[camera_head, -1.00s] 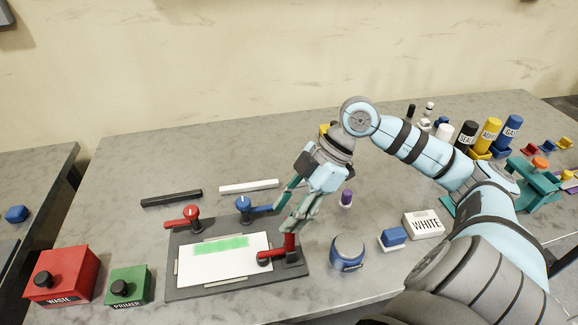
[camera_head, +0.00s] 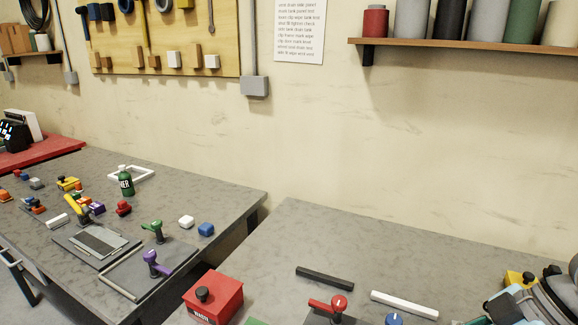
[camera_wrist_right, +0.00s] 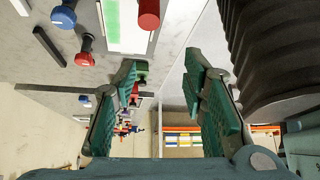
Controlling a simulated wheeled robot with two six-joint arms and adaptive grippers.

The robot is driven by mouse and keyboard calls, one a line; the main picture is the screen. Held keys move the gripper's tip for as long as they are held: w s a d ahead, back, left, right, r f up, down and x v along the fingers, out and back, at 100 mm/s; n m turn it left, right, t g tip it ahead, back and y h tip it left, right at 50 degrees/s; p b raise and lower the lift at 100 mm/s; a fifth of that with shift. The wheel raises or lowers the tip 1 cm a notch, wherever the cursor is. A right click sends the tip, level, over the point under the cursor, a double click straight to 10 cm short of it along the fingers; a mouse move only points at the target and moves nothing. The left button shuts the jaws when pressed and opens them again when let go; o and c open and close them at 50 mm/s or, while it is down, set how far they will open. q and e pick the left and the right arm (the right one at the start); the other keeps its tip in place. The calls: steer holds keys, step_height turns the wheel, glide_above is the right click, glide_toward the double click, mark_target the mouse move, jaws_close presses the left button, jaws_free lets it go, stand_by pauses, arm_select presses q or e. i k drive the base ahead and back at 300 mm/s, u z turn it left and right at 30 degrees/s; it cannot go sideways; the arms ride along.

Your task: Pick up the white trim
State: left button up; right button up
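The white trim (camera_head: 404,304) is a long thin white bar lying on the grey worktop, low and right of centre in the head view. A white bar that looks like it shows at the top left corner of the right wrist view (camera_wrist_right: 19,6). My right gripper (camera_wrist_right: 160,62) is open and empty, its green-padded fingers wide apart. Part of its hand shows at the lower right edge of the head view, to the right of the trim and apart from it. My left gripper is not in view.
A black bar (camera_head: 325,278) lies left of the trim. A red lever (camera_head: 338,303) and blue lever (camera_head: 394,319) stand in front. A red waste box (camera_head: 214,297) is further left. A second table (camera_head: 230,196) holds many small parts. Worktop behind the bars is clear.

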mark_target(429, 313)
steer(key=z, duration=0.05)
steer(key=k, duration=1.4)
